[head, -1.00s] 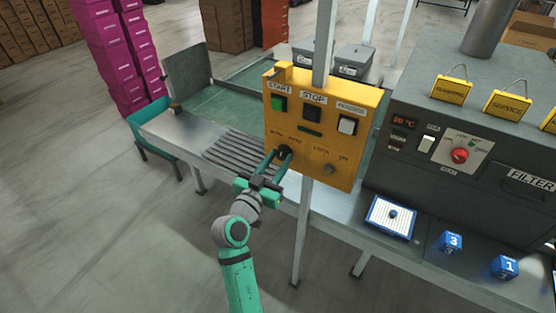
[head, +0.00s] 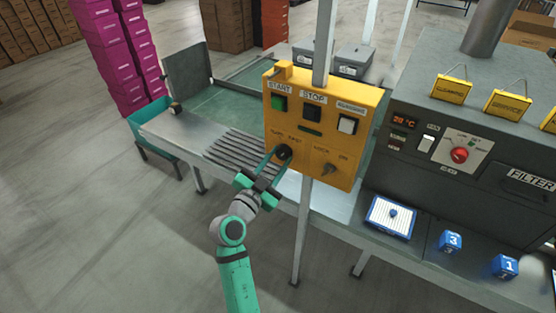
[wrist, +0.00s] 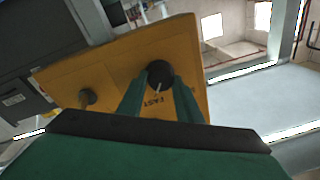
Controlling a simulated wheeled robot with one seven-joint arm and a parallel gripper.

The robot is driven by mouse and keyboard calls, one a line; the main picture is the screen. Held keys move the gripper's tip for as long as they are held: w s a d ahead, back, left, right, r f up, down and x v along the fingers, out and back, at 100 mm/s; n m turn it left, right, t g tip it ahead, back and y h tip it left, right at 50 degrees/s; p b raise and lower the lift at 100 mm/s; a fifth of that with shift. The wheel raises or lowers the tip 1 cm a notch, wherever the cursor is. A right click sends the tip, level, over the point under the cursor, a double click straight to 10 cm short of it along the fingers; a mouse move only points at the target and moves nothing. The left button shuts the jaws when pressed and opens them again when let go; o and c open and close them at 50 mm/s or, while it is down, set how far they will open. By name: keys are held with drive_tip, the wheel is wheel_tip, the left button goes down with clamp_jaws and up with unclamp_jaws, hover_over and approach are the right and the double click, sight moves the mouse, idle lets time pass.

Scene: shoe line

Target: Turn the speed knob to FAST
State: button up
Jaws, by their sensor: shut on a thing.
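The speed knob (head: 283,152) is a black round knob low on the left of the yellow control panel (head: 345,98). My gripper (head: 275,158) is shut on it, with its green fingers on either side. In the wrist view the knob (wrist: 160,73) sits between the two fingertips (wrist: 161,84). Its white pointer line points down the picture toward the FAST lettering (wrist: 155,101). The fingers hide part of the knob's sides and the panel around it.
A smaller lock switch (head: 328,169) is right of the knob. START (head: 279,103), STOP (head: 312,114) and a white button (head: 347,125) are above. The grey filter machine (head: 465,115) stands right. A roller conveyor (head: 240,152) runs behind my gripper.

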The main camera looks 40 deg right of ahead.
drive_tip(key=shift+f, duration=0.2)
drive_tip(key=o, duration=1)
drive_tip(key=shift+r, duration=0.1)
drive_tip(key=shift+o, duration=0.2)
drive_tip(key=v, duration=1.1)
drive_tip(key=shift+s+d+r, duration=0.1)
